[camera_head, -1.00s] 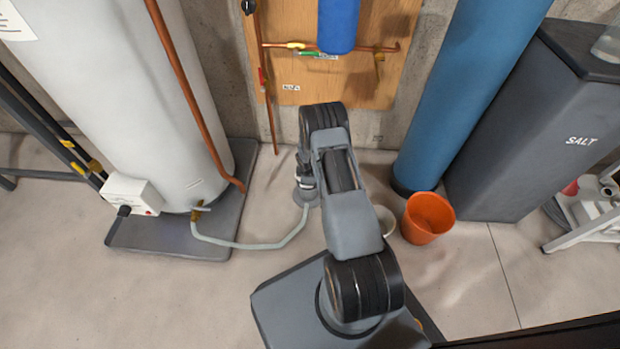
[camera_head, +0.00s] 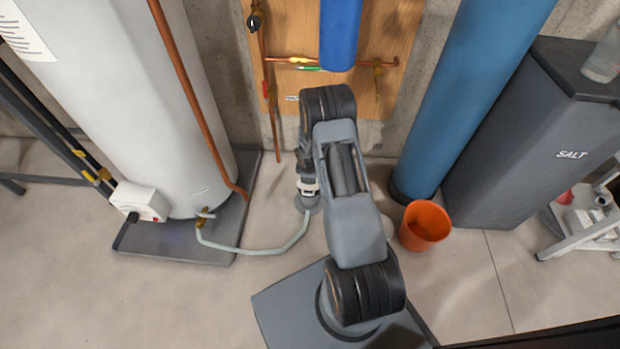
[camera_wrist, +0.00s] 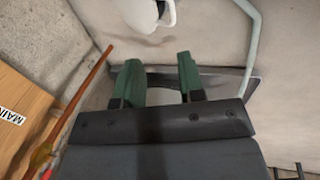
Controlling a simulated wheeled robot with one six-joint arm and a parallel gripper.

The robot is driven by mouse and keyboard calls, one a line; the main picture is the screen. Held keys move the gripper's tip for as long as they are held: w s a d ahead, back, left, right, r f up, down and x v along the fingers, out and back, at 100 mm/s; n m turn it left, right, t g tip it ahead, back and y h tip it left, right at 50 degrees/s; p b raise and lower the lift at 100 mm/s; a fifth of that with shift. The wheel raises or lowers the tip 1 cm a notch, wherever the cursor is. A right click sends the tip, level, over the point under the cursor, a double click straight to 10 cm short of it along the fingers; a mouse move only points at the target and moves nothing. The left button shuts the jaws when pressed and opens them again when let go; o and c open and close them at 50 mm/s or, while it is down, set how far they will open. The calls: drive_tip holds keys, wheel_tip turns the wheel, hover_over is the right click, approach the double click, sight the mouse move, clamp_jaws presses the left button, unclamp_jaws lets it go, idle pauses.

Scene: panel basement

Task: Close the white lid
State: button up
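No thing can be clearly made out as the white lid. A white rounded object (camera_wrist: 150,12) is cut off by the top edge of the wrist view, past my fingertips; I cannot tell whether it is the lid. In the head view, a sliver of a pale round thing (camera_head: 388,228) shows beside my forearm, left of the orange bucket, mostly hidden. My gripper (camera_wrist: 158,66) has two green fingers apart, with only floor and a dark edge seen between them. It touches nothing visible. In the head view my arm hides the fingers.
An orange bucket (camera_head: 425,226) stands right of my arm. A blue cylinder (camera_head: 455,110) and a grey SALT bin (camera_head: 535,140) stand behind it. A white tank (camera_head: 140,90) on a dark base stands left, with a pale hose (camera_head: 250,247) across the floor. A wooden pipe board (camera_head: 385,90) is behind.

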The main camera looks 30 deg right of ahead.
drive_tip(key=shift+p+v, duration=0.3)
drive_tip(key=shift+v, duration=0.95)
